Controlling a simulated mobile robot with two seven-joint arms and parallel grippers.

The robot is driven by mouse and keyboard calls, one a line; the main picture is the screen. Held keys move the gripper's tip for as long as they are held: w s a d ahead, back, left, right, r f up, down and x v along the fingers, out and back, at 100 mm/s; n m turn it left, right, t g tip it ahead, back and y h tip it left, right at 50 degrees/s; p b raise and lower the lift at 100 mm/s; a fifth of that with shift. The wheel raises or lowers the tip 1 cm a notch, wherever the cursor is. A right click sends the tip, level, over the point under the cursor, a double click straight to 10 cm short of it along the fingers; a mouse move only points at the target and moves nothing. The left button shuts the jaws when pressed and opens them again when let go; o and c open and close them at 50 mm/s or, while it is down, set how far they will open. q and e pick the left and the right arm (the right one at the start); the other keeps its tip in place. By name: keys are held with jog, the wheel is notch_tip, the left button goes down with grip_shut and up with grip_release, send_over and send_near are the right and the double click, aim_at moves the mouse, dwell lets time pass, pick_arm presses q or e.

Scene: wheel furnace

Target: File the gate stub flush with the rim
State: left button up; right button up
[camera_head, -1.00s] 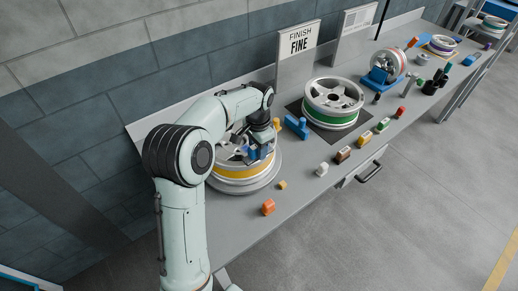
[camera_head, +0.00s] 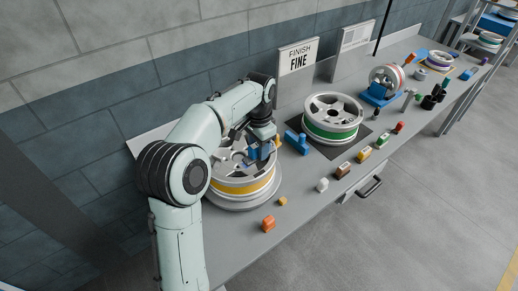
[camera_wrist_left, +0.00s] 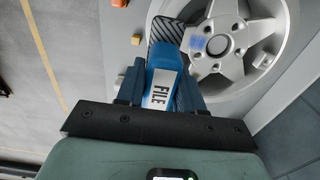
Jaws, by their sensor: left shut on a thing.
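The silver wheel with the yellow band (camera_head: 243,188) lies flat on a round base at the near left of the bench. Its spokes (camera_wrist_left: 236,65) and rim fill the upper right of the left wrist view. My left gripper (camera_head: 262,143) is above the wheel's right part, shut on the file (camera_wrist_left: 163,78). The file has a blue body with a white FILE label and a dark ridged part pointing toward the wheel. It overlaps the rim in the wrist view; I cannot tell whether they touch. My right gripper is not in view.
A green-banded wheel (camera_head: 331,130) lies on a dark mat to the right, with a blue tool (camera_head: 296,142) beside it. Small coloured blocks, including an orange one (camera_head: 268,223), line the front edge. A FINISH FINE sign (camera_head: 298,58) stands behind.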

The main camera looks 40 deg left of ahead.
pick_arm(q)
notch_tip(320, 180, down, 4)
jog(key=shift+f, duration=1.15)
jog(key=shift+f+b, duration=0.5)
jog(key=shift+f, duration=0.25)
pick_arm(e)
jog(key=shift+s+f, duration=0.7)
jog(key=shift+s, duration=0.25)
pick_arm(q)
jog(key=shift+w, duration=0.15)
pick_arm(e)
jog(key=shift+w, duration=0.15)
pick_arm(q)
jog(key=shift+f, duration=0.5)
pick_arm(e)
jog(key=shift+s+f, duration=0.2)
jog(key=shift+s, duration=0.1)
